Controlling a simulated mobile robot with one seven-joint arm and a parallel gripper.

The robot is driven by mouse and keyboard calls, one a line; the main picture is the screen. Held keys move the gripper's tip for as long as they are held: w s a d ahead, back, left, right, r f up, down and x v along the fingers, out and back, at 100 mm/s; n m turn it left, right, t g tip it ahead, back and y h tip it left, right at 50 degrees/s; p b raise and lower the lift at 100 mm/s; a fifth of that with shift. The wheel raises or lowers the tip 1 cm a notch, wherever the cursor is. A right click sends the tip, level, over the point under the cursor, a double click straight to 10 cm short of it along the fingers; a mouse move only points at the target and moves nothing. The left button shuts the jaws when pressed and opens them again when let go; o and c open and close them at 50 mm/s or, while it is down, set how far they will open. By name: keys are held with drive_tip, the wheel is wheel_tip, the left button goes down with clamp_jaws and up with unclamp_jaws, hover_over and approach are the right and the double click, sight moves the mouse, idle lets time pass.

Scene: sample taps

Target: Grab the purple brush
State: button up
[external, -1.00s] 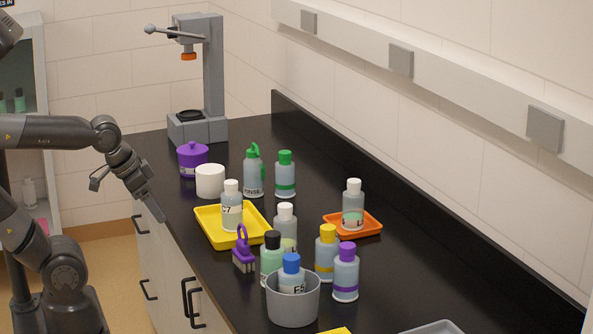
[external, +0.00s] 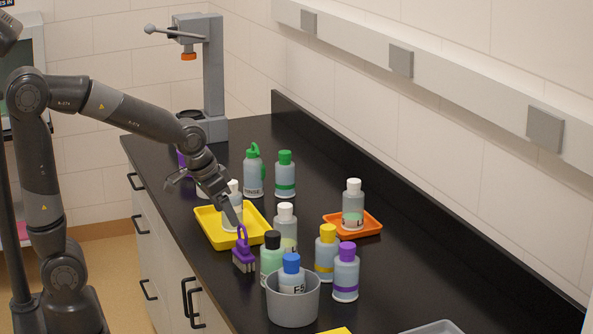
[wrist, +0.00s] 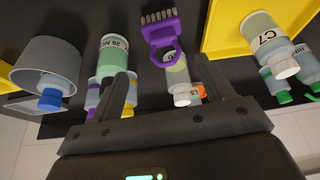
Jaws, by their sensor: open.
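The purple brush (external: 243,254) stands on the black bench in front of the yellow tray, bristles down and loop handle up. It also shows at the top of the wrist view (wrist: 160,28), with its loop toward me. My gripper (external: 236,222) points down close above the handle; the external view does not show clearly whether it touches. In the wrist view my gripper (wrist: 164,72) is open and empty. The loop lies beyond the fingertips, in line with the gap between them.
A bottle with a black cap (external: 272,260) stands just right of the brush, near a grey cup (external: 293,308) holding a blue-capped bottle. A white-capped bottle stands on the yellow tray (external: 258,238) behind. The bench's front edge is close on the left.

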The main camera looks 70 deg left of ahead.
sight(243, 241)
drive_tip(key=x, duration=0.5)
drive_tip(key=shift+w+f, duration=0.3)
drive_tip(key=shift+a+x, duration=0.15)
drive_tip(key=shift+x, duration=1.25)
drive_tip(key=shift+a+x, duration=0.15)
drive_tip(key=shift+x, duration=1.2)
drive_tip(key=shift+c, duration=0.5)
drive_tip(key=shift+r, duration=0.1)
drive_tip(key=c, duration=0.6)
